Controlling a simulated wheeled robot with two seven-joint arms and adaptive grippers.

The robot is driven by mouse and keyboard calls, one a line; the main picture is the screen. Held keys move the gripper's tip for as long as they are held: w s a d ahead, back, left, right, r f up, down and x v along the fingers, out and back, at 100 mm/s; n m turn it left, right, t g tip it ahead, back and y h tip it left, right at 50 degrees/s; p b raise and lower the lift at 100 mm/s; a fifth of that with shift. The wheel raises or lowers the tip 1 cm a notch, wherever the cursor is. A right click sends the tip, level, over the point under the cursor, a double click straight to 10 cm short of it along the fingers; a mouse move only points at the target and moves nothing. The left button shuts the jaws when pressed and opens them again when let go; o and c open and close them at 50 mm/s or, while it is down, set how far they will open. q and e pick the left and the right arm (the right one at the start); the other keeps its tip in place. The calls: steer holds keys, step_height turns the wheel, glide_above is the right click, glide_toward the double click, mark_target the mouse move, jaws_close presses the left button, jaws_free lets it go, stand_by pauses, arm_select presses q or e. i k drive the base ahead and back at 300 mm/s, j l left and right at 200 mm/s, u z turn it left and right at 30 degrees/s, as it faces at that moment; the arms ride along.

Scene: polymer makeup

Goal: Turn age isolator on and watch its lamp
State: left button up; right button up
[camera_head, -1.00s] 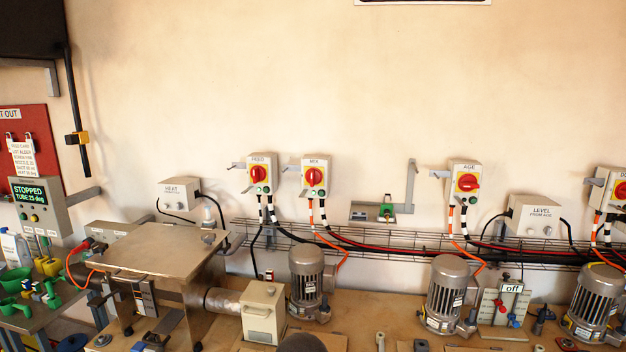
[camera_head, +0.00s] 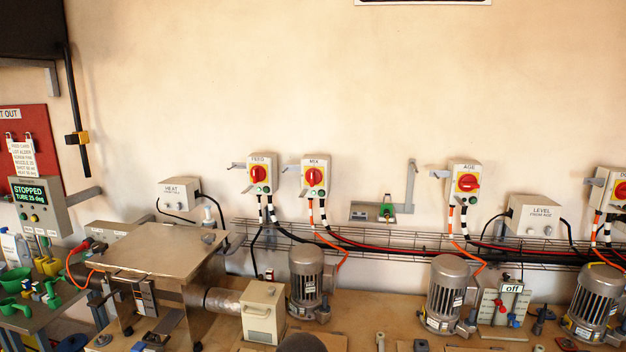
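The AGE isolator (camera_head: 464,182) is a pale box on the wall at right of centre, with a red rotary knob (camera_head: 467,182) on a yellow plate. Its knob handle looks roughly horizontal, while those on the FEED isolator (camera_head: 259,174) and MIX isolator (camera_head: 315,176) look upright. Small lamp or button spots sit below the AGE knob; they are too small to tell whether one is lit. Neither of my grippers shows in the head view.
A grey motor (camera_head: 444,290) stands on the bench below the AGE box. A LEVEL box (camera_head: 538,215) is to its right. A wire cable tray (camera_head: 390,242) runs along the wall. A steel-topped machine (camera_head: 160,250) stands at left. The wall above is clear.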

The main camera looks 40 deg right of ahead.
mark_target(467, 183)
steer(key=z, duration=2.25)
